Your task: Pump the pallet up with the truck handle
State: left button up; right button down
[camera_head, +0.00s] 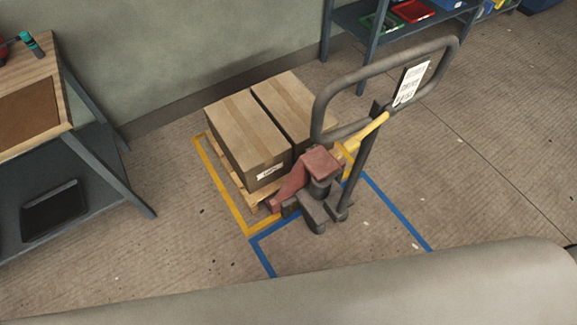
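The pallet truck (322,163) stands in the middle of the camera_head view, with a red body and dark grey parts near the floor. Its handle (388,61) is a dark grey loop on a shaft, raised and leaning to the upper right. A white label (411,83) sits inside the loop, and a yellow bar (362,135) is beside the shaft. The wooden pallet (257,199) carries two cardboard boxes (243,130). The pallet is low; I cannot tell whether it touches the floor. Neither of my grippers is in view.
A workbench (49,55) with a lower shelf is at the left. A blue-grey rack (358,22) with coloured bins stands at the back. Yellow tape (222,185) and blue tape (397,211) mark the floor. The floor at the right is clear.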

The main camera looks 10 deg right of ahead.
aim_at(406, 93)
jog(key=l+u, duration=0.15)
jog(key=l, duration=0.3)
jog(key=k+l+u, duration=0.15)
jog(key=l, duration=0.25)
jog(key=l+u, duration=0.15)
jog(key=l, duration=0.3)
jog(key=k+l+u, duration=0.15)
jog(key=l, duration=0.25)
jog(key=k+l+u, duration=0.15)
jog(key=l, duration=0.25)
jog(key=k+l, duration=0.1)
jog(key=l, duration=0.25)
jog(key=k+l, duration=0.1)
jog(key=l, duration=0.2)
